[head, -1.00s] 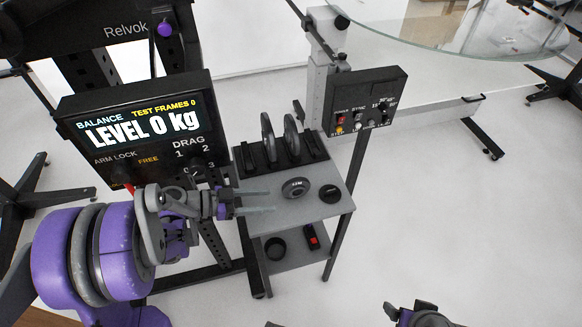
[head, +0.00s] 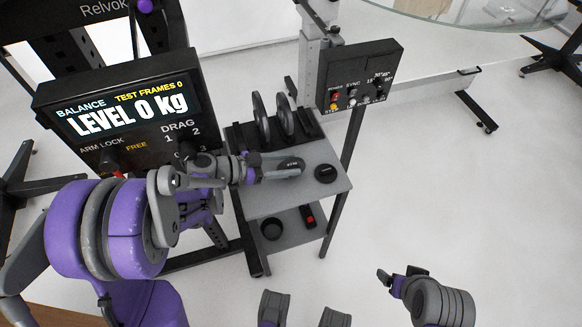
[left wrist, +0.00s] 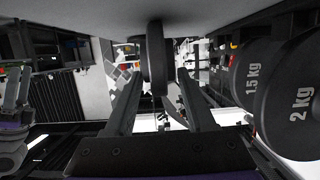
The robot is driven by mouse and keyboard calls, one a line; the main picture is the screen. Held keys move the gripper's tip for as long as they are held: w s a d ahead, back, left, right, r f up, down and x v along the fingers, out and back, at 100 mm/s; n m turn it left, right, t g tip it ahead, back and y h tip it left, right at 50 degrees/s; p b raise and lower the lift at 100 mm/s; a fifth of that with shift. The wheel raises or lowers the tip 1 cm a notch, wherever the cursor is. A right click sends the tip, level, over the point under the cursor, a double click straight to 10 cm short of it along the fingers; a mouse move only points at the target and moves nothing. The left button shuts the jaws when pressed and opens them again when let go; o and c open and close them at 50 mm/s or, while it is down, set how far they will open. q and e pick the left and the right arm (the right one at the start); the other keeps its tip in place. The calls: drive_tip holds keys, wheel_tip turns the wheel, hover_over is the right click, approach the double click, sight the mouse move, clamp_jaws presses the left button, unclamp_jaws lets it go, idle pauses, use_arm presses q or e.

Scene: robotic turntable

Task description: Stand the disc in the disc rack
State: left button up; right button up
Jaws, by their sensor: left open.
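A small grey disc (head: 291,165) lies flat on the top shelf of a grey cart. The dark disc rack (head: 246,138) stands at the back of that shelf, with two larger discs (head: 262,118) upright in it. My left gripper (head: 280,170) is open and low over the shelf, its fingers around the small disc. In the left wrist view the disc (left wrist: 155,58) shows edge-on between the two open fingers (left wrist: 158,92); I cannot tell whether they touch it. Rack discs marked 1.5 kg (left wrist: 250,75) and 2 kg (left wrist: 296,105) are at right there. My right gripper (head: 388,277) shows small at the bottom.
A black round piece (head: 326,173) lies right of the disc on the shelf. A control box (head: 359,75) stands behind the cart, and a display panel (head: 125,108) stands left of it. The lower shelf (head: 292,240) holds a dark round item and a red-and-black item.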

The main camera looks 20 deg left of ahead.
use_arm(q)
drive_tip(key=x, duration=0.4)
drive_tip(key=shift+w+d+r, duration=0.1)
drive_tip(key=shift+r, duration=0.25)
clamp_jaws()
idle(1.0)
